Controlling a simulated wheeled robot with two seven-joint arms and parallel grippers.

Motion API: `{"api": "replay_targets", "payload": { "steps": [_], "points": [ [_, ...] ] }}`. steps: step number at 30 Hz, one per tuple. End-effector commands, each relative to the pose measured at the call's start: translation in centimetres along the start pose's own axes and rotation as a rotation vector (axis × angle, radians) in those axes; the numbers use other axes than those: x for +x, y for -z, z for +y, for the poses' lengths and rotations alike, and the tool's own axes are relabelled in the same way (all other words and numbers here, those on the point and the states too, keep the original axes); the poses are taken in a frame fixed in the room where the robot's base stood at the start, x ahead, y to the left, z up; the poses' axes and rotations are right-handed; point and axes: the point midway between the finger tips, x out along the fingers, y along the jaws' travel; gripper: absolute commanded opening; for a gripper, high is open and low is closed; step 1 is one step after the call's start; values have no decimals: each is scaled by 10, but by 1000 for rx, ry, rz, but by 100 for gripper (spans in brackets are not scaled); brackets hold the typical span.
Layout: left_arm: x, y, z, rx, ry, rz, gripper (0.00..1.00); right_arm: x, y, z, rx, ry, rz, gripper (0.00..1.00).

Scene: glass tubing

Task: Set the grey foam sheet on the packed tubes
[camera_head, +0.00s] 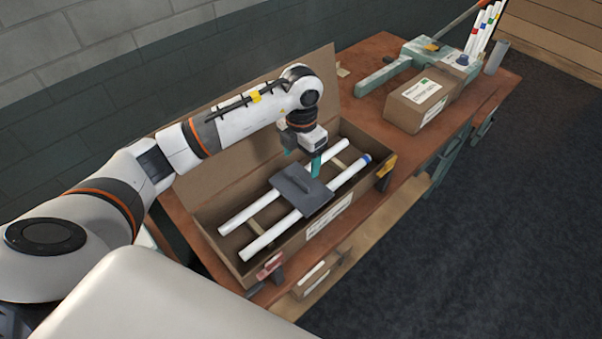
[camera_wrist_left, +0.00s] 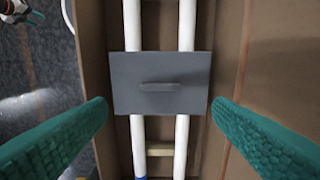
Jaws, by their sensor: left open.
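The grey foam sheet (camera_head: 300,194) lies across two white tubes (camera_head: 262,238) inside a long open cardboard box (camera_head: 213,240). In the left wrist view the sheet (camera_wrist_left: 161,98) spans both tubes, with a raised grey grip (camera_wrist_left: 160,87) at its middle. One tube has a blue end (camera_head: 364,159). My left gripper (camera_head: 303,165) has green fingers and is open above the sheet. In the wrist view its fingers (camera_wrist_left: 160,125) stand wide apart on either side, clear of the sheet and empty.
The box's lid (camera_head: 240,110) stands open at the back. A closed carton (camera_head: 418,104) and a green-grey fixture (camera_head: 400,68) are farther right on the wooden bench (camera_head: 375,118). Colour-marked tubes (camera_head: 483,30) stand at the far end. Clamps (camera_head: 386,167) sit at the box's ends.

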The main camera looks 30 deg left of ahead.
Motion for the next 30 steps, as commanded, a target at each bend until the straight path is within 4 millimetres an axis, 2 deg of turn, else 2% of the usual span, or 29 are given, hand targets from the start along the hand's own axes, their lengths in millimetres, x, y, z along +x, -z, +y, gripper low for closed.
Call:
{"api": "replay_targets", "payload": {
  "steps": [4,9,24,27,30],
  "points": [
    [-24,1,-1,-1,2,3,75,8,1,0,0,0,0,45],
    [-37,0,0,0,1,1,75,9,1,0,0,0,0,45],
    [-39,0,0,0,1,-1,75,9,0,1,0,-2,-1,45],
    [-45,0,0,0,1,0,75,3,0,1,0,-2,-1,45],
    [-63,0,0,0,1,0,75,-15,-2,1,1,-2,-1,45]
  ]
}}
